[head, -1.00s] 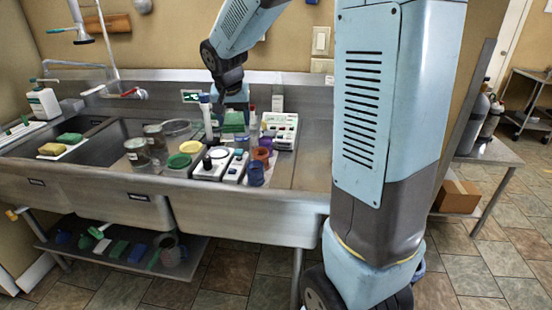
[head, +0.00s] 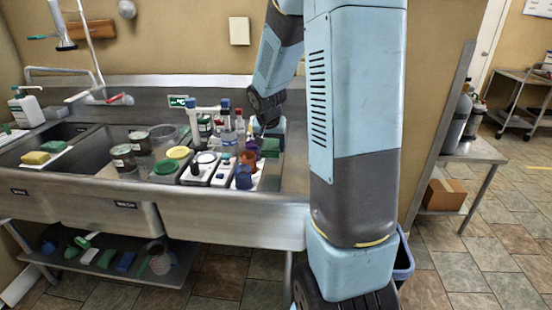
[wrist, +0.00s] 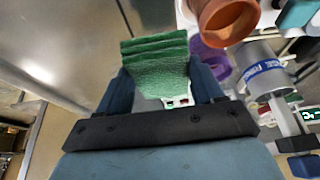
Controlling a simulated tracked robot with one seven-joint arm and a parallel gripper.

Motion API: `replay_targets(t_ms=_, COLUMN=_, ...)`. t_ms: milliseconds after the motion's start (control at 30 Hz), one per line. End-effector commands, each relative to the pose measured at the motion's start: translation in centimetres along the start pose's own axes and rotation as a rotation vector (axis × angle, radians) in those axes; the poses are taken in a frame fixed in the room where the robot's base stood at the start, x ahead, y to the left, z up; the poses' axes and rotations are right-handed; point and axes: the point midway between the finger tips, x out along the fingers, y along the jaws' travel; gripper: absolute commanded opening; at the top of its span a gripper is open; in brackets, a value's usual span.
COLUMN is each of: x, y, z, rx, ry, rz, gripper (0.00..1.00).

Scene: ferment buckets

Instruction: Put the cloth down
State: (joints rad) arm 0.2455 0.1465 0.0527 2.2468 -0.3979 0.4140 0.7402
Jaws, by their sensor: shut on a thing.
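The cloth is a green folded pad (wrist: 155,55), held between the two blue fingers of my gripper (wrist: 160,82) in the wrist view. My gripper is shut on it, and its layered edges stick out past the fingertips. In the head view, my gripper (head: 272,128) is over the right part of the sink counter, with the green cloth (head: 270,147) just below it, small and partly hidden among other items. Whether the cloth touches the counter cannot be told. A white piece with small coloured marks (wrist: 177,101) shows behind the cloth.
A blue cup (head: 243,178) stands near the counter's front. Bare steel (wrist: 55,45) lies to the left in the wrist view.

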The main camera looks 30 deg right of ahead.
Motion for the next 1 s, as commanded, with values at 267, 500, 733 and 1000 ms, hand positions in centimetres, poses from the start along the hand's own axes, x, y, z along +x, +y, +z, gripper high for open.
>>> replay_targets(t_ms=267, x=2.7, y=1.2, z=-0.5, rx=0.001, ry=0.000, rz=0.000, gripper=0.34)
replay_targets(t_ms=500, x=4.6, y=1.8, z=-0.4, rx=-0.001, ry=-0.002, rz=0.001, gripper=0.34)
replay_targets(t_ms=733, x=6.6, y=1.7, z=0.4, rx=0.001, ry=0.001, rz=0.000, gripper=0.34)
replay_targets(t_ms=1000, x=6.7, y=1.7, z=0.5, rx=0.000, ry=0.001, rz=0.000, gripper=0.34)
